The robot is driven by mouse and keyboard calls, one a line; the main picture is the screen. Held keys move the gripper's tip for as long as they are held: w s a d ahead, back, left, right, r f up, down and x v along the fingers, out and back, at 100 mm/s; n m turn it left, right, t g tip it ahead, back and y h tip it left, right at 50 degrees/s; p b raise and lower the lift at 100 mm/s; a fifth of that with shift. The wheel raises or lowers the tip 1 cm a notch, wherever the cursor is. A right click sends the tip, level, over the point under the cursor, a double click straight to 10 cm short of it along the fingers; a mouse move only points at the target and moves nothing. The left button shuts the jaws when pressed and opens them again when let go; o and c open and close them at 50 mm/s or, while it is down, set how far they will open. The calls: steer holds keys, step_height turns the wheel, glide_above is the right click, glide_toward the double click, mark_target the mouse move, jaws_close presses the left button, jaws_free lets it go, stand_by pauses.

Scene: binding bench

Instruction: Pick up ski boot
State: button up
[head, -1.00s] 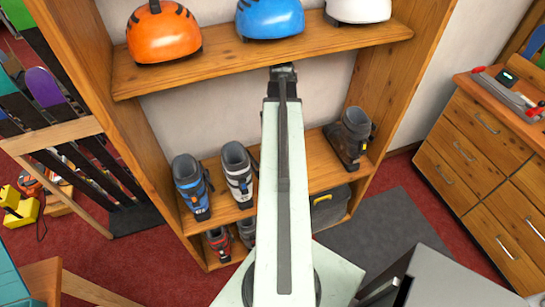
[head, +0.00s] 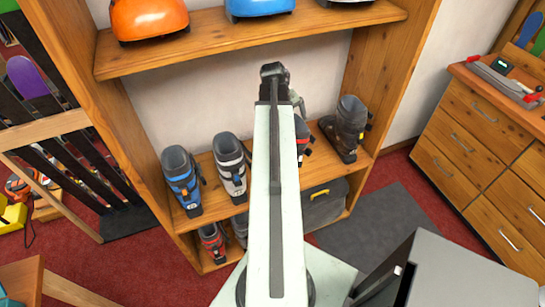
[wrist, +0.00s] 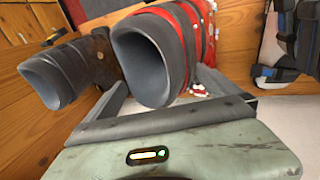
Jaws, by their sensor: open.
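The shelf holds several ski boots. A red ski boot with a grey cuff (wrist: 200,35) is right in front of my gripper (wrist: 168,92) in the wrist view. My jaws are open, one finger at each side of the boot's cuff, and I cannot tell if they touch it. In the head view only a strip of this red boot (head: 302,142) shows beside my arm, below my gripper (head: 286,92). A dark brown-black boot (head: 346,128) stands to its right, and appears at the left in the wrist view (wrist: 75,68).
A white boot (head: 231,168) and a blue boot (head: 183,182) stand left on the same shelf (head: 210,207). Another red boot (head: 212,242) and a grey case (head: 325,203) are below. Helmets, such as the orange one (head: 150,17), sit above. A drawer cabinet (head: 470,150) stands right.

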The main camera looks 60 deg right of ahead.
steer(key=w+a+f+y+b, duration=0.1)
steer(key=f, duration=0.1)
steer(key=w+a+f+t+y, duration=0.1)
steer(key=a+f, duration=0.1)
steer(key=w+a+f+y+b, duration=0.1)
steer(key=w+a+f, duration=0.1)
steer(key=f, duration=0.1)
steer(key=shift+w+t+b, duration=0.1)
steer(key=shift+t+b, duration=0.2)
steer(key=shift+b, duration=0.05)
steer(key=shift+a+f, duration=0.1)
steer(key=shift+a+r, duration=0.1)
steer(key=shift+r, duration=0.15)
steer(key=shift+s, duration=0.2)
steer(key=shift+c, duration=1.2)
jaws_close()
steer(key=shift+d, duration=0.2)
